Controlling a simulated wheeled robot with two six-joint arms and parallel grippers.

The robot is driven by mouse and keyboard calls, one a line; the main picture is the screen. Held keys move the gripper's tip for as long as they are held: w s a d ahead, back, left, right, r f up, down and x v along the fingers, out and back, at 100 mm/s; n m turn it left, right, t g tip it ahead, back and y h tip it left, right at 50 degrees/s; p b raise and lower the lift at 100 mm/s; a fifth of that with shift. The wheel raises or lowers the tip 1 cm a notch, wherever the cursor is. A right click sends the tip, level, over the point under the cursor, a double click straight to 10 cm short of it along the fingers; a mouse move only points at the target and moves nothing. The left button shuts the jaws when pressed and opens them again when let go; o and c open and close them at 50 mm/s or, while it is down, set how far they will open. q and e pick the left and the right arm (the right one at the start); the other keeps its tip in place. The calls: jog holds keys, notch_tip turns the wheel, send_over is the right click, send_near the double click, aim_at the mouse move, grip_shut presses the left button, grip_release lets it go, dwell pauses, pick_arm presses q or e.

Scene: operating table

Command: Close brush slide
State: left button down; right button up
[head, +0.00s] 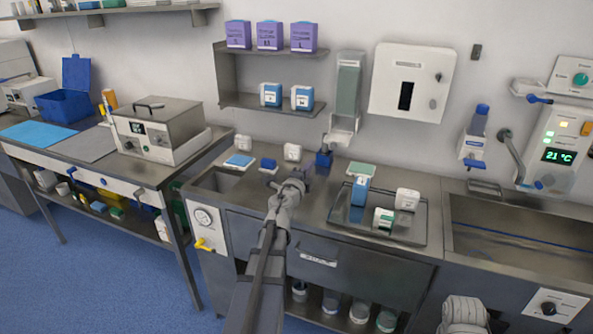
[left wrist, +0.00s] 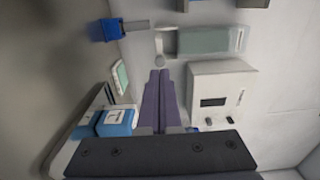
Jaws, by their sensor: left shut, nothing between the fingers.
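Which part is the brush slide I cannot tell for sure. A wide grey drawer front (head: 365,277) with a small label plate (head: 318,259) is under the counter; the lettering is too small to read, and whether it stands out is unclear. My left gripper (head: 304,172) is above the counter, at its back-left part, higher than the drawer and apart from it. In the left wrist view its two fingers (left wrist: 160,76) lie together, shut and empty. My left arm hides part of the cabinet front.
A dark tray (head: 405,232) with blue, green and white boxes is right of my left gripper. A small blue holder (head: 324,159) stands near the wall under a dispenser (head: 347,90). A sink (head: 520,228) is at right. A steel device (head: 158,128) stands on the left bench.

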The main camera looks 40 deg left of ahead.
pick_arm(q)
send_near(328, 141)
jog(key=shift+w+a, duration=0.35)
jog(key=shift+w, duration=0.3)
jog(key=shift+s+a, duration=0.1)
jog(key=x, duration=0.4)
jog(key=shift+w, duration=0.2)
jog(key=shift+s, duration=0.15)
jog(key=shift+d, duration=0.2)
